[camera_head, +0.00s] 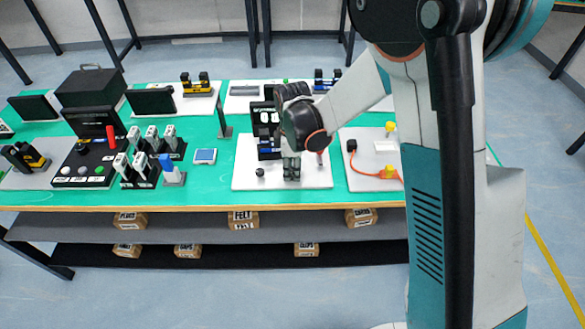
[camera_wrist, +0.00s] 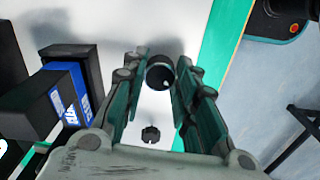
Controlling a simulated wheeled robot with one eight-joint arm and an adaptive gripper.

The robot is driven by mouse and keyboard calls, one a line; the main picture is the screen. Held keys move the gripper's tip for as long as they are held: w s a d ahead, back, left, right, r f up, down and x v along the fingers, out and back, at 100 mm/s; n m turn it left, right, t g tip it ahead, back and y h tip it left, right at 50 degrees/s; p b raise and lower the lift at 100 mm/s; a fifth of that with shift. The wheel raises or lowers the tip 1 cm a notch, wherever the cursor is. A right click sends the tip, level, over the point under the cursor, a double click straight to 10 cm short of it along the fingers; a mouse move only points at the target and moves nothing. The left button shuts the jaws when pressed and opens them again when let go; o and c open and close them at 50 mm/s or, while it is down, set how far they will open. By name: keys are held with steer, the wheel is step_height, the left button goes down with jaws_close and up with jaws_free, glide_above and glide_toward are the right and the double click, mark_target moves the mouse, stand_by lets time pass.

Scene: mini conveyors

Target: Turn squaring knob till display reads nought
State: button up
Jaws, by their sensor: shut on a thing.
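My gripper (camera_head: 291,176) points down over the white board (camera_head: 240,180) at the table's front edge. In the wrist view the fingers of my gripper (camera_wrist: 161,84) are shut on a dark round knob (camera_wrist: 160,74) with a pale mark on its top. I cannot read a label on it. A second, smaller black knob (camera_wrist: 150,134) stands apart from the fingers; it also shows in the head view (camera_head: 260,172). The black display unit (camera_head: 265,116) stands at the back of the board with pale characters too small to read. In the head view my fingers hide the held knob.
A blue-faced block (camera_wrist: 70,95) is left of my fingers in the wrist view. A board with an orange cable (camera_head: 392,176) lies to the right, a small blue-screened device (camera_head: 205,156) to the left. Switches and a black control panel (camera_head: 85,165) fill the table's left side.

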stand_by(0.4)
steer(key=o, duration=1.1)
steer(key=shift+r, duration=0.1)
step_height(320, 180, up, 12)
steer(key=shift+f, duration=0.1)
